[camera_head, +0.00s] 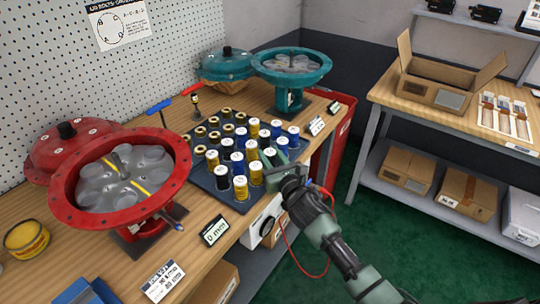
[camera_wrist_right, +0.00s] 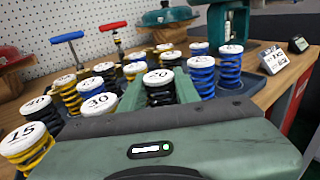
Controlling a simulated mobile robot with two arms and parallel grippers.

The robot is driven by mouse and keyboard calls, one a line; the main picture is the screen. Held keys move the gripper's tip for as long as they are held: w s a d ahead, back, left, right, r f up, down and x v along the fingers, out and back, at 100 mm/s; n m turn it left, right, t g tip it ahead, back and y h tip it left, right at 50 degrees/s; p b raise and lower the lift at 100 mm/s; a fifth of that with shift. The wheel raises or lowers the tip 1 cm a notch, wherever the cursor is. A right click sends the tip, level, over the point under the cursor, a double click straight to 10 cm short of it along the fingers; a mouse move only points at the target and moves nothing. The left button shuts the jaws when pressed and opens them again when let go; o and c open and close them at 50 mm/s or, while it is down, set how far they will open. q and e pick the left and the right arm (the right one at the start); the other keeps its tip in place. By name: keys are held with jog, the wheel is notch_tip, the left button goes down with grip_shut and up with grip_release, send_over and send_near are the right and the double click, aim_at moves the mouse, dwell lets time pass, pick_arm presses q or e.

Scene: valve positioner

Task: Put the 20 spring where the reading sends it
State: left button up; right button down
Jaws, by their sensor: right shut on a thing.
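My right gripper (camera_head: 272,162) is over the near right part of the dark spring tray (camera_head: 238,203). It is shut on a black spring with a white cap (camera_wrist_right: 158,80), which appears marked 20 in the right wrist view; the green fingers stand on both sides of it. The spring is upright among its neighbours; I cannot tell whether it is lifted. The red open housing (camera_head: 68,197) is at the left, with grey round pockets and yellow marks inside. The teal open housing (camera_head: 326,68) is at the back. My left gripper is not in view.
Several blue, yellow and black springs crowd around the gripper. A small dark display (camera_head: 215,231) and a white card (camera_head: 164,281) stand by the red housing. Two small signs (camera_head: 316,126) stand by the teal one. Red and blue T-handled tools (camera_head: 192,89) stand behind the tray.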

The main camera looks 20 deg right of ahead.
jog(key=c, duration=1.5)
grip_release()
jog(key=shift+f, duration=0.15)
jog(key=shift+o, duration=1)
jog(key=shift+r, duration=0.3)
jog(key=s+d, duration=0.1)
jog(key=s, duration=1.1)
jog(key=shift+d, duration=0.1)
